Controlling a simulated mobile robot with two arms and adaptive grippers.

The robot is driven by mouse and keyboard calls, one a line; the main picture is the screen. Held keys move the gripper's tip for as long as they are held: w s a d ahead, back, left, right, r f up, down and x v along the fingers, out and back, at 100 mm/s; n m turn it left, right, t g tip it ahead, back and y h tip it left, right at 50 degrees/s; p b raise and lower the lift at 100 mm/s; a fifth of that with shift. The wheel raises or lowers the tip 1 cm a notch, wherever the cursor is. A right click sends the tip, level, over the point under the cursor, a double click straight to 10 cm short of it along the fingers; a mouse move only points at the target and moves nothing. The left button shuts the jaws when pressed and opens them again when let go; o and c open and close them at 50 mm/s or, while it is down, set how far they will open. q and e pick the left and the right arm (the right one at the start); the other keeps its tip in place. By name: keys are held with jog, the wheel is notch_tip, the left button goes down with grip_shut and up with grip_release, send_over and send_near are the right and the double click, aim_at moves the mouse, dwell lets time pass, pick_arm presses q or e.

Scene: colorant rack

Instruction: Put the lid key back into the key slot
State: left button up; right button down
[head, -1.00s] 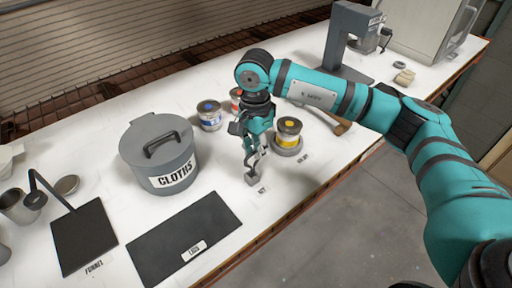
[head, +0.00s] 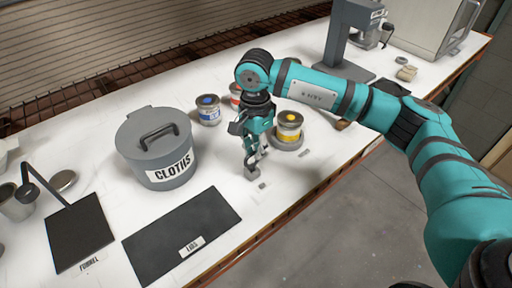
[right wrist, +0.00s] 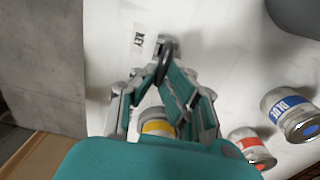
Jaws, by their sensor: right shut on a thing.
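My right gripper (head: 254,164) points down at the table, beside the small KEY label. In the right wrist view its fingers (right wrist: 165,70) come together on a dark, rounded piece, the lid key (right wrist: 168,48), close to the KEY label (right wrist: 139,38). In the head view a small grey block (head: 251,173) shows at the fingertips beside the label. I cannot tell whether this is the key slot or part of the key, nor whether the key is in the slot. My left gripper is out of view.
A yellow-labelled can (head: 289,128) stands on a round grey base just right of the gripper. Blue (head: 208,110) and red (head: 236,97) cans stand behind. The CLOTHS bin (head: 157,148) is at the left; a black mat (head: 182,235) lies in front, near the table edge.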

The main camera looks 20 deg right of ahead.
jog(key=c, duration=1.4)
grip_release()
